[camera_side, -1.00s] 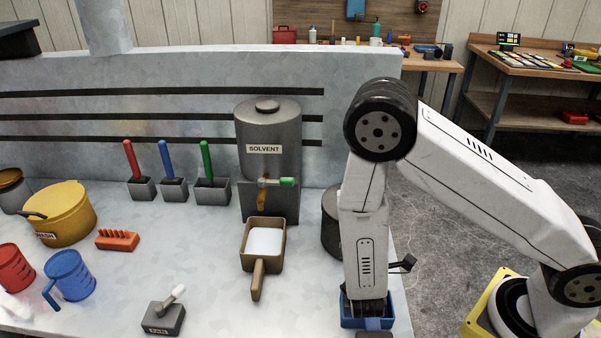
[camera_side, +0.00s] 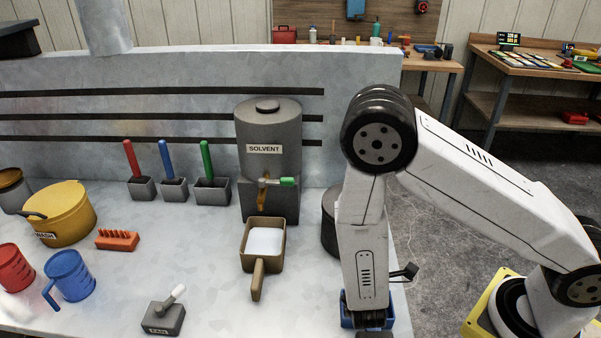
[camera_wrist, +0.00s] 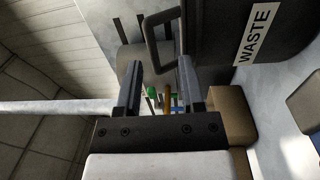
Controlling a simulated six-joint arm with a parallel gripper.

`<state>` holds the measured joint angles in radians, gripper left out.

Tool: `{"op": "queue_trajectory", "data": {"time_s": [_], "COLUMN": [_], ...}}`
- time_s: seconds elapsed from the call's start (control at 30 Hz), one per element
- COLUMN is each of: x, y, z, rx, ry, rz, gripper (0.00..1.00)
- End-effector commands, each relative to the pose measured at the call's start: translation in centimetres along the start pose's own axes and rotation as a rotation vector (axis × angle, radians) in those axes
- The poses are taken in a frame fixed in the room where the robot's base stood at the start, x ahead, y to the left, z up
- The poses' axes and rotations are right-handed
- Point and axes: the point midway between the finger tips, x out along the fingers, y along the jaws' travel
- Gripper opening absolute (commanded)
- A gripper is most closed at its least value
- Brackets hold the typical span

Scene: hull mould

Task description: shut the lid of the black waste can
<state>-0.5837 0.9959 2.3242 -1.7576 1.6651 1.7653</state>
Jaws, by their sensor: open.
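The black waste can (camera_side: 329,226) shows as a dark grey sliver left of my arm in the side view, mostly hidden behind it. In the wrist view the dark waste can (camera_wrist: 285,28), with a white WASTE label, fills the upper right. A dark loop handle (camera_wrist: 150,38) stands out to its left, just beyond my fingers. I cannot tell clearly how far the lid stands open. My gripper (camera_wrist: 159,77) is open, with nothing seen held between its fingers.
The blue tray (camera_side: 347,315) lies under my wrist at the bench's right end. The brown scoop (camera_side: 257,284) with white contents lies to the left, before the grey solvent tank (camera_side: 268,135).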

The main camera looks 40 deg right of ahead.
Motion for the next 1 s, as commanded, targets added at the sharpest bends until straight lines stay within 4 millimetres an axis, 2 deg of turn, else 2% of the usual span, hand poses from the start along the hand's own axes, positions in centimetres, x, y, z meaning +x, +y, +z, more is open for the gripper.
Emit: {"op": "queue_trajectory", "data": {"time_s": [0.5,0.7,1.0], "x": [-4.9,-5.8,-6.0], "y": [-0.1,-0.1,-0.1], "z": [0.0,0.1,0.1], "rx": [-0.002,-0.002,-0.002], "ry": [0.004,0.001,0.000], "rz": [-0.002,-0.001,-0.001], "gripper": [0.50,0.50,0.50]}}
